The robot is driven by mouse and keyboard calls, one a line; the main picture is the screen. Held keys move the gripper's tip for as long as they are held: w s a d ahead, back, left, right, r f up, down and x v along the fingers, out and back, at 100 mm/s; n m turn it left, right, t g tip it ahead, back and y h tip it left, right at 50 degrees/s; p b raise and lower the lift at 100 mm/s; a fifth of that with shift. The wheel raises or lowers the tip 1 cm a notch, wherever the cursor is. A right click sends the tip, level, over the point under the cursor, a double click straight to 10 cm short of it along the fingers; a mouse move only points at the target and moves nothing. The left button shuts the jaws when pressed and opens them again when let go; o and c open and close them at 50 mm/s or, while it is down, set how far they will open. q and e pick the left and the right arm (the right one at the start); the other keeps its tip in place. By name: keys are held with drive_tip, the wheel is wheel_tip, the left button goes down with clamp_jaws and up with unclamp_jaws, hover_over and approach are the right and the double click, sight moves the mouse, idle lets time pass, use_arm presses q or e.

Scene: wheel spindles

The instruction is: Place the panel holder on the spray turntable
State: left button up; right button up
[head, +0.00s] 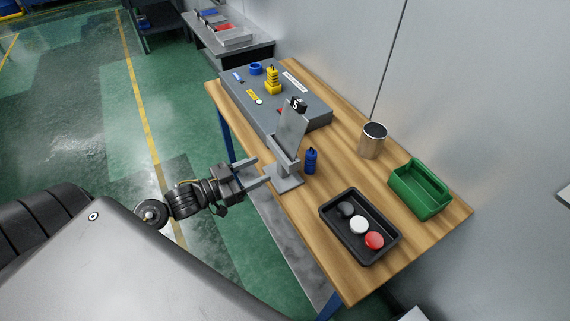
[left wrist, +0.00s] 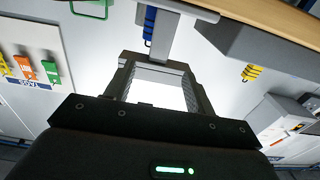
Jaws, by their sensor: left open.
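The panel holder (head: 284,179) is a grey stand with a flat base and a short post, standing near the table's left edge. A tilted grey panel (head: 292,131) rises from it, with a black piece marked S at or behind its top. My left gripper (head: 262,171) is open beside the holder, its fingers pointing at the post. In the left wrist view the grey post (left wrist: 163,36) shows just beyond and between the open fingers; I cannot tell whether they touch it. A silver cylinder with a dark top (head: 372,141) may be the spray turntable; no label shows. My right gripper is out of view.
A blue bottle-like piece (head: 310,160) stands close right of the holder. A grey box (head: 262,87) with blue and yellow parts lies behind. A black tray (head: 359,246) with three discs and a green bin (head: 421,187) stand to the right. Bare wood surrounds the cylinder.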

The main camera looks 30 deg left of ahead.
sight(279, 162)
use_arm(q)
drive_tip(key=p+x, duration=0.1)
drive_tip(key=x, duration=0.3)
drive_tip(key=shift+w, duration=0.25)
drive_tip(key=shift+w+d, duration=0.35)
drive_tip(key=shift+w+d+r+p, duration=0.1)
drive_tip(key=shift+w+p, duration=0.05)
drive_tip(key=shift+p, duration=0.15)
drive_tip(key=p+x, duration=0.1)
drive_tip(key=x, duration=0.3)
drive_tip(key=shift+d+p, duration=0.1)
drive_tip(key=shift+p, duration=0.2)
drive_tip(key=shift+w+d+f, duration=0.2)
drive_tip(key=shift+w+d, duration=0.05)
drive_tip(key=shift+s, duration=0.1)
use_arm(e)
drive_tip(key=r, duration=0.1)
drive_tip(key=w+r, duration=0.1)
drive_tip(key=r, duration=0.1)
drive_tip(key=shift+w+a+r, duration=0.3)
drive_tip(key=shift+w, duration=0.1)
use_arm(q)
drive_tip(key=shift+a, duration=0.1)
drive_tip(key=shift+c, duration=1)
drive_tip(key=shift+r, duration=0.1)
clamp_jaws()
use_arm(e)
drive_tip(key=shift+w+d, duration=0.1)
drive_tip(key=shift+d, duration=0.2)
